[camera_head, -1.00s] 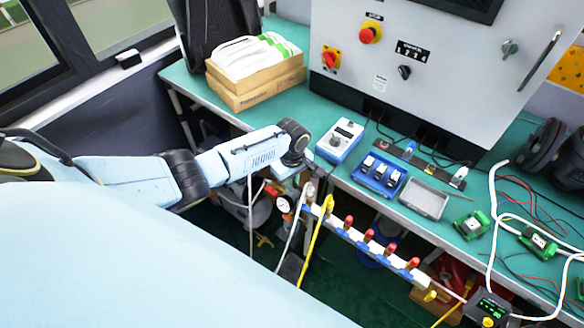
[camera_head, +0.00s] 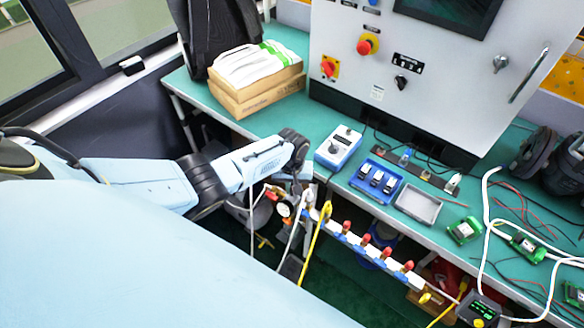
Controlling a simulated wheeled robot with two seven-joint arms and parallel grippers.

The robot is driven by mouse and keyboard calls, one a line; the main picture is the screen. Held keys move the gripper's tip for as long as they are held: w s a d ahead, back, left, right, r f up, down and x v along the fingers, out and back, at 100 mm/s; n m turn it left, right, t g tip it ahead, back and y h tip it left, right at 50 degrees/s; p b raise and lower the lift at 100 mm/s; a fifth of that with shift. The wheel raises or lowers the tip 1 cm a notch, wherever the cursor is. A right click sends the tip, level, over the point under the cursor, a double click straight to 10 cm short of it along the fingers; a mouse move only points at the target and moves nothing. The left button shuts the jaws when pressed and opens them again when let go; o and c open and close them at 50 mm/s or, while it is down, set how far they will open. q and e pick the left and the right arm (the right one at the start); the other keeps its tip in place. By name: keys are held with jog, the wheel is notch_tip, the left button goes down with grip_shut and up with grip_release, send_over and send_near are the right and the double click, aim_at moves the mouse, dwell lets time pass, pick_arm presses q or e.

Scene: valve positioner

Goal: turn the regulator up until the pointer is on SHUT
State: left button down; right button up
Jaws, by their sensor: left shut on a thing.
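My left arm comes in from the left, and its gripper (camera_head: 297,182) is at the left end of the air manifold (camera_head: 345,239), below the table's front edge. It is shut on what seems to be the regulator knob; my wrist hides most of the knob and fingers. A small round gauge (camera_head: 284,209) with a white face shows just below the gripper. Its needle is too small to read. I cannot make out a pointer or a SHUT mark. My right gripper is not in view.
The manifold carries several red-handled valves, with a yellow hose (camera_head: 314,245) hanging at its left. On the green table (camera_head: 290,125) stand a blue-and-white box (camera_head: 338,147), a blue tray (camera_head: 376,180) and a grey tray (camera_head: 418,205). A grey control cabinet (camera_head: 440,90) stands behind.

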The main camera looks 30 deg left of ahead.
pick_arm(q)
jog(key=shift+s+m, duration=0.1)
jog(key=shift+m, duration=0.2)
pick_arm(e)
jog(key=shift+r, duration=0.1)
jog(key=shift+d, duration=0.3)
pick_arm(q)
jog(key=c, duration=1.5)
grip_release()
jog(key=shift+r, duration=0.35)
notch_tip(320, 180, up, 13)
jog(key=p, duration=0.4)
jog(key=shift+f+p, duration=0.15)
jog(key=shift+p, duration=0.2)
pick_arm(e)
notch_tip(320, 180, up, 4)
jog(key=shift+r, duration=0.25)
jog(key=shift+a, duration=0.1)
